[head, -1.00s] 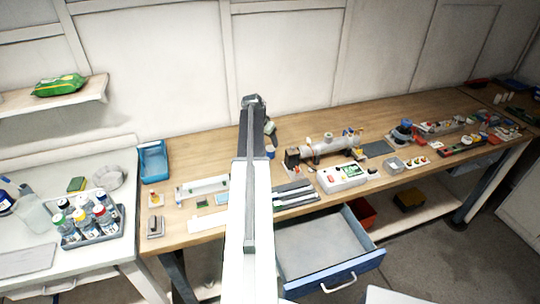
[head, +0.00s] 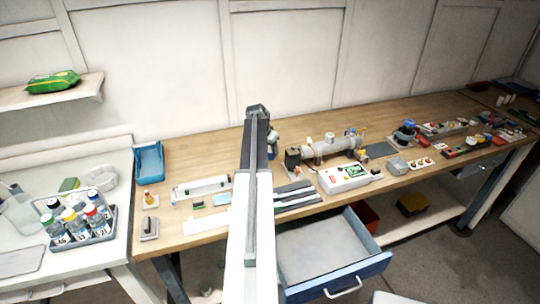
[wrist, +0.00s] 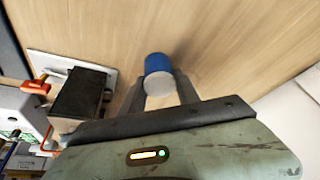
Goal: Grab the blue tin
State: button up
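The blue tin (wrist: 158,64) is a small cylinder with a blue side and a pale grey end, on the wooden bench top. In the wrist view my gripper (wrist: 160,82) has one finger on each side of the tin's near end. The fingers look spread, with a narrow gap at the right one; contact at the left one is unclear. In the head view my arm hides most of this area. Only part of my gripper (head: 271,136) shows right of the arm, and the tin is hard to make out there.
A black block (wrist: 83,92) on a white plate stands close left of my gripper in the wrist view. A grey cylindrical reactor (head: 330,148) and a white control box (head: 344,177) stand to the right. An open drawer (head: 335,278) juts from the bench front. Bare wood lies around the tin.

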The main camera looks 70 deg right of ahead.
grip_shut()
jog(key=shift+r+p, duration=0.45)
notch_tip(320, 180, up, 3)
jog(key=p, duration=0.3)
jog(key=s+a, duration=0.2)
jog(key=a, duration=0.2)
jog(key=s+a, duration=0.3)
jog(key=a, duration=0.2)
jog(key=s+a+r+p, duration=0.1)
jog(key=s+a, duration=0.1)
jog(key=a, duration=0.3)
jog(key=shift+s+a, duration=0.15)
jog(key=shift+s, duration=0.05)
